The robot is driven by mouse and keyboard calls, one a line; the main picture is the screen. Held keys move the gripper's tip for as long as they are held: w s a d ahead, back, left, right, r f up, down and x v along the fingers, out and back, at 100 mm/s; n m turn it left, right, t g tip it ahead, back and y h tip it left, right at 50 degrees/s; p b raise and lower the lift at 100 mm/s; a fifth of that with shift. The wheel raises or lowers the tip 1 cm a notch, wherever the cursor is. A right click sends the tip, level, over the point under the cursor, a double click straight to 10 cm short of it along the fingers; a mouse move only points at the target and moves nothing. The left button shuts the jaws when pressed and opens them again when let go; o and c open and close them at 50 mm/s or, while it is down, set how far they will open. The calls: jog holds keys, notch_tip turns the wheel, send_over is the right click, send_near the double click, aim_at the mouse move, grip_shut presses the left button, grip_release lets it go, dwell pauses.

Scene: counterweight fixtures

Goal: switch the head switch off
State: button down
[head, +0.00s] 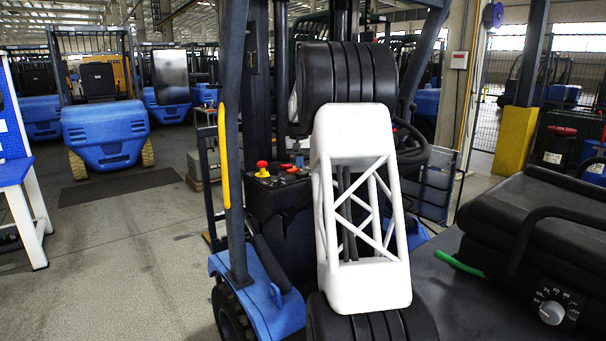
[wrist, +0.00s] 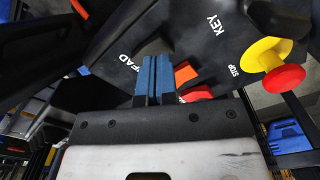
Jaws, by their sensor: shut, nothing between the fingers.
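The control panel (wrist: 185,35) of the blue forklift carries white lettering: KEY, STOP and a partly hidden word ending in "EAD". An orange switch piece (wrist: 185,75) shows just right of my fingers, with a red piece (wrist: 197,92) below it, partly hidden by my gripper body. I cannot tell which way the switch is tipped. My gripper (wrist: 153,62) is shut and empty, its blue fingertips at the panel between the lettering and the orange piece; contact is unclear. In the head view my fingertips (head: 298,158) show small above the panel's right part.
A red stop button (wrist: 285,78) on a yellow base stands right of my fingers; it also shows in the head view (head: 262,166). The forklift's steering wheel (head: 408,147) is behind my arm. A dark seat (head: 540,215) and a round dial (head: 551,312) are at right.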

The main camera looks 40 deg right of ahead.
aim_at(299, 173)
jog(key=shift+r, duration=2.3)
jog(key=s+a+r+n+t, duration=0.1)
jog(key=s+a+r, duration=0.2)
jog(key=s+a, duration=1.05)
jog(key=s+a+r+n, duration=0.2)
jog(key=s+a, duration=0.7)
jog(key=a, duration=0.9)
jog(key=s+a+f+n, duration=0.1)
jog(key=s+a+f, duration=0.3)
jog(key=s, duration=0.7)
jog(key=s+a+f+n+t, duration=0.1)
jog(key=s+a+f, duration=0.4)
jog(key=s, duration=0.6)
jog(key=s+a+f, duration=0.5)
jog(key=s+a, duration=0.2)
jog(key=s, duration=0.4)
jog(key=shift+a+f+n+t, duration=0.15)
jog(key=shift+n+t, duration=0.15)
jog(key=shift+n, duration=0.1)
jog(key=shift+w, duration=0.15)
